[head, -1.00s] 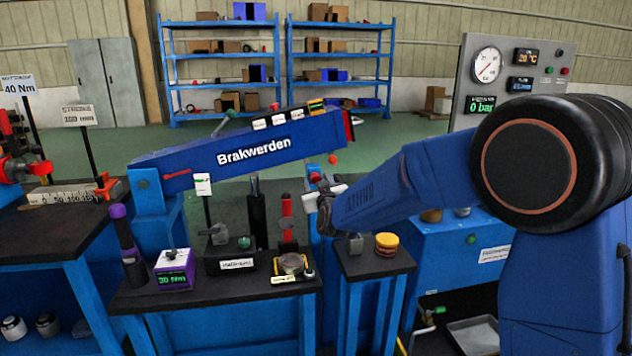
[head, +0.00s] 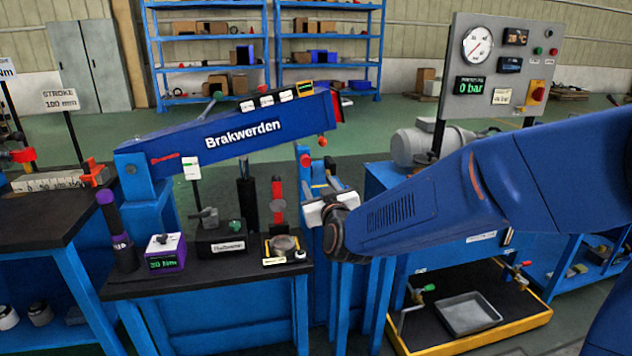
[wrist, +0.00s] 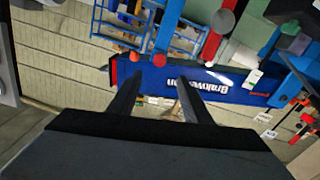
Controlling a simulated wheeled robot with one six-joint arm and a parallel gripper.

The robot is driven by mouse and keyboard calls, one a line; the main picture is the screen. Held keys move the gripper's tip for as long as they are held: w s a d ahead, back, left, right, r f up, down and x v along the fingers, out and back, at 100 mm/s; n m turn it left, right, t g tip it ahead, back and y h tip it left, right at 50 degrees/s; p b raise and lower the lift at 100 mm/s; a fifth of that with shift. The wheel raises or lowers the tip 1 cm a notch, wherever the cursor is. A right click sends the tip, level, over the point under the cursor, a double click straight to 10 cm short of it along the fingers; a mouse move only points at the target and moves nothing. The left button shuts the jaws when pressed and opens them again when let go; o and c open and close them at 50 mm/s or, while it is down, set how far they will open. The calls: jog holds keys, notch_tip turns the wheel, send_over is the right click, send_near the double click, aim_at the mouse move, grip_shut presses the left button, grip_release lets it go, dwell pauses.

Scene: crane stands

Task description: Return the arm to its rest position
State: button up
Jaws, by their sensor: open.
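My blue arm (head: 470,195) reaches in from the right in the head view. Its dark wrist end (head: 338,230) is beside the right end of the black-topped tool bench.
The tool bench (head: 130,287) carries a purple torque box (head: 165,252) and several tools. A gauge panel (head: 497,65) and a grey motor (head: 415,145) stand at the right. A yellow-edged tray stand (head: 520,318) with a grey pan is below my arm. Green floor lies behind.

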dwell(0.3)
jog(key=s+d+f+m+g+h, duration=0.1)
jog(key=s+d+f+g, duration=0.2)
jog(key=s+d, duration=0.7)
jog(key=s+d+f+m+g+h, duration=0.2)
jog(key=s+d+f+g, duration=0.2)
jog(key=s+d, duration=0.7)
jog(key=s+d+f+m+g+h, duration=0.2)
jog(key=s+d+g, duration=0.3)
jog(key=s+d, duration=0.6)
jog(key=s+f, duration=0.1)
jog(key=s, duration=0.5)
jog(key=shift+f+g, duration=0.3)
